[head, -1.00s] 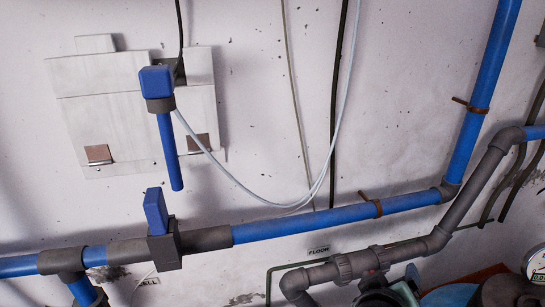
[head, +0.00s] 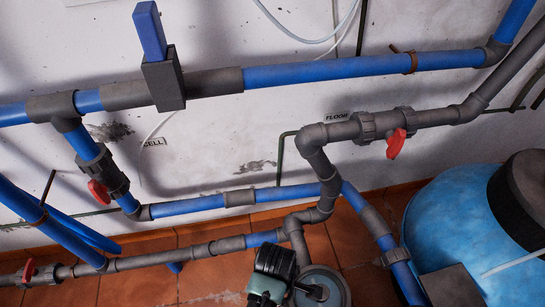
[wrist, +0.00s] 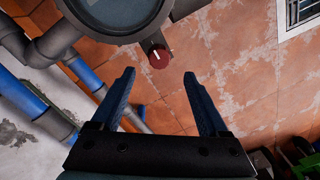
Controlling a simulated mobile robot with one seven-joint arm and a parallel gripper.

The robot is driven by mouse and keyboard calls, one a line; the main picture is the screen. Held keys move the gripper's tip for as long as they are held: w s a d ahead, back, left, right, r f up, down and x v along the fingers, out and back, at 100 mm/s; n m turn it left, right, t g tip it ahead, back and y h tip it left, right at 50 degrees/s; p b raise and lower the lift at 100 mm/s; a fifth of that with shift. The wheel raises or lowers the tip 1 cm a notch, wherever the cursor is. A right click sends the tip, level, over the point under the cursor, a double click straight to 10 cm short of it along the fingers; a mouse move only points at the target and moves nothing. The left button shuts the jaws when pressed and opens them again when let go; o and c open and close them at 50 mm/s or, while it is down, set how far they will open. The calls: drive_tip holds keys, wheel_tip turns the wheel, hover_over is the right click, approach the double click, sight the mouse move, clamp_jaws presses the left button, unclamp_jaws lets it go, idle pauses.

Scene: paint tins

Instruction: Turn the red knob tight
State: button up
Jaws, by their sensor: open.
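A small dark red round knob (wrist: 159,57) with a white mark shows in the wrist view, beside a large round grey body (wrist: 120,22). My gripper (wrist: 159,74) is open and empty. Its two blue fingers point toward the knob, which appears between and just beyond the fingertips, apart from both. I cannot tell the distance to it. In the head view I cannot pick out this knob. Red valve handles show there on the upper grey pipe (head: 396,143), the left branch (head: 98,192) and the low left pipe (head: 28,271).
Blue and grey pipes (head: 330,70) run along the white wall. A large blue tank (head: 450,215) stands at the right. A round grey-rimmed body (head: 322,288) sits low in the middle of the head view. Orange floor tiles (wrist: 225,60) are open beyond my fingers.

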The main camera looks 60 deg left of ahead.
wheel_tip(320, 180, down, 7)
drive_tip(key=b, duration=0.2)
drive_tip(key=shift+s+b, duration=0.1)
drive_tip(key=shift+b, duration=0.2)
drive_tip(key=shift+d, duration=0.1)
clamp_jaws()
